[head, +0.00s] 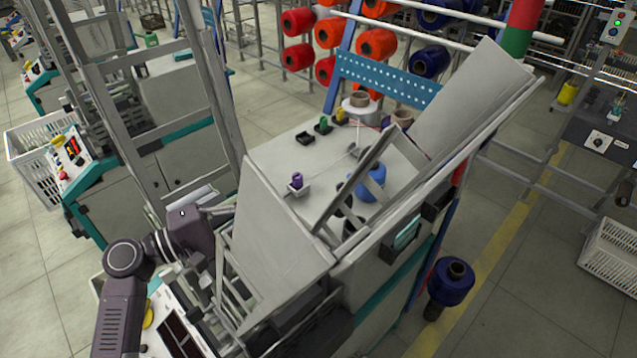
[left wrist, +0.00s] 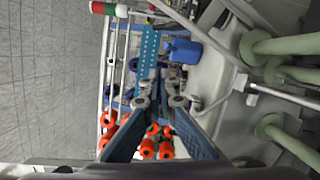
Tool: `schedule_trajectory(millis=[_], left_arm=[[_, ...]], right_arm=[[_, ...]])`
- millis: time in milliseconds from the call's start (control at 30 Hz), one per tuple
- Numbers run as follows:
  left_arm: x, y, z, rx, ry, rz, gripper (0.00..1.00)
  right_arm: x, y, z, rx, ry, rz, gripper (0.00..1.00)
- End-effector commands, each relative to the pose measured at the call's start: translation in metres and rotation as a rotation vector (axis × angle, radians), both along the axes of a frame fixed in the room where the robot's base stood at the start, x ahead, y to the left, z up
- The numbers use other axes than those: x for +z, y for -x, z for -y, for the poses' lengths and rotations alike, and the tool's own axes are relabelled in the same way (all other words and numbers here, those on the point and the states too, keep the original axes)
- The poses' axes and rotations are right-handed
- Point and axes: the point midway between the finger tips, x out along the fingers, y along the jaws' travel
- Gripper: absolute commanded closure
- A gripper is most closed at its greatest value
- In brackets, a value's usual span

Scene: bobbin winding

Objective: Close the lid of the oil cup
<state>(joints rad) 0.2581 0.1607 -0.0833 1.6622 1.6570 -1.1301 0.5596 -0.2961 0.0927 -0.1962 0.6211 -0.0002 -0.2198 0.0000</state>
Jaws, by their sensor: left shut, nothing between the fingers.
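A rounded blue vessel (head: 372,181), possibly the oil cup, stands on the grey machine top behind a slanted metal frame that partly covers it. It also shows in the left wrist view (left wrist: 184,51), above and to the right of my fingertips. I cannot make out its lid. My left gripper (left wrist: 160,101) is shut and empty, apart from the blue vessel. In the head view my left arm comes in at the lower left, and its fingers are hard to make out beside the machine's metal frame. My right gripper is not in view.
Orange and blue yarn bobbins (head: 376,45) hang behind. A blue bobbin (head: 452,283) stands at the right.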

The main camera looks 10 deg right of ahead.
Motion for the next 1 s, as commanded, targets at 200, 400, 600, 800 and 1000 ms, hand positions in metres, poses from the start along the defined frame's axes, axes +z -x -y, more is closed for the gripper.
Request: schedule_trajectory(millis=[200, 400, 600, 800, 1000], left_arm=[[0.007, -0.01, 0.03, -0.002, 0.005, -0.002, 1.0], [0.01, -0.025, 0.071, -0.002, 0.002, -0.002, 1.0], [0.013, -0.021, 0.1, 0.0, 0.0, -0.003, 1.0], [0.015, -0.005, 0.11, -0.001, 0.0, -0.001, 1.0], [0.014, 0.0, 0.113, 0.0, 0.0, 0.0, 1.0]], right_arm=[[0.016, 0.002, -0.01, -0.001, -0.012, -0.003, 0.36], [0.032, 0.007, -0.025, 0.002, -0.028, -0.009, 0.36], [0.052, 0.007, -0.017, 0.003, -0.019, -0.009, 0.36], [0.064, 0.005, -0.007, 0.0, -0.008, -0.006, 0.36], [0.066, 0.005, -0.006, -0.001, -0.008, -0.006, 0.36]])
